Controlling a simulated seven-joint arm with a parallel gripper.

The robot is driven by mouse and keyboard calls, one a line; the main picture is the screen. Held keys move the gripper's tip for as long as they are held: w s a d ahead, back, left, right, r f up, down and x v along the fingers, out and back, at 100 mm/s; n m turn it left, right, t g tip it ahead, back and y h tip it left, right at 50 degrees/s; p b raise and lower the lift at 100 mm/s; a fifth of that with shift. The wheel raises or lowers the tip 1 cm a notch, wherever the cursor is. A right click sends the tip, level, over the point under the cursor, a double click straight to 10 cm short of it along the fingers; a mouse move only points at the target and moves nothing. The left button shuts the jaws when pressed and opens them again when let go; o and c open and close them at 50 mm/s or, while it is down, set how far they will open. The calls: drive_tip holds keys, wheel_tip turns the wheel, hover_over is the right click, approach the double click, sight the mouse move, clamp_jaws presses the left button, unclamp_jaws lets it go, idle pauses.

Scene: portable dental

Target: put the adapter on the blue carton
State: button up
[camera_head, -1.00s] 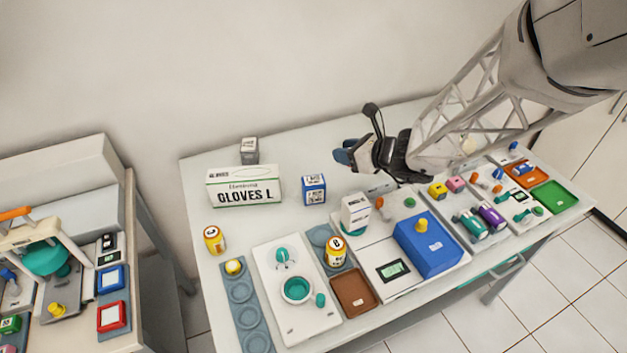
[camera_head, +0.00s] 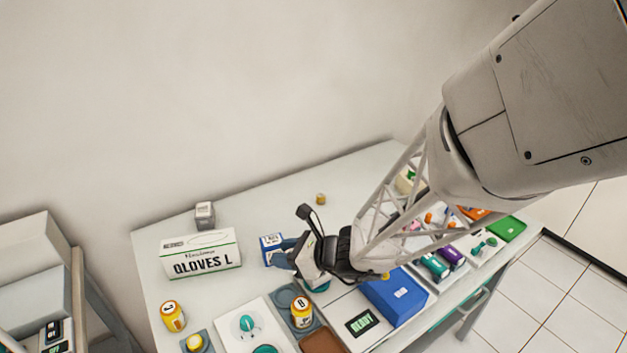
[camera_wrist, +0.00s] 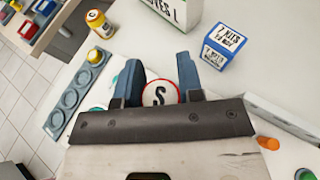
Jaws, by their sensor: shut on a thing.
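The blue carton (camera_head: 271,245) stands on the white table right of the glove box, with a white label. It also shows in the wrist view (camera_wrist: 222,50), just beyond and right of the fingers. My gripper (camera_head: 280,253) is close in front of it in the head view. In the wrist view my gripper (camera_wrist: 160,72) is shut on a round piece, which I take for the adapter (camera_wrist: 160,93). Its face is white with a red rim and a black S. In the head view it is hidden.
The glove box (camera_head: 201,255) stands left of the carton, with a small grey box (camera_head: 205,214) behind. Yellow bottles (camera_head: 173,316) and trays crowd the front. A large blue box (camera_head: 394,297) lies under my arm. The back of the table is mostly clear.

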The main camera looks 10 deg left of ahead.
drive_tip(key=shift+f, duration=1.1)
drive_tip(key=shift+w+a, duration=0.1)
hover_over(267, 238)
drive_tip(key=shift+f, duration=0.75)
drive_tip(key=shift+f, duration=1.75)
drive_tip(key=shift+f, duration=0.15)
drive_tip(key=o, duration=0.9)
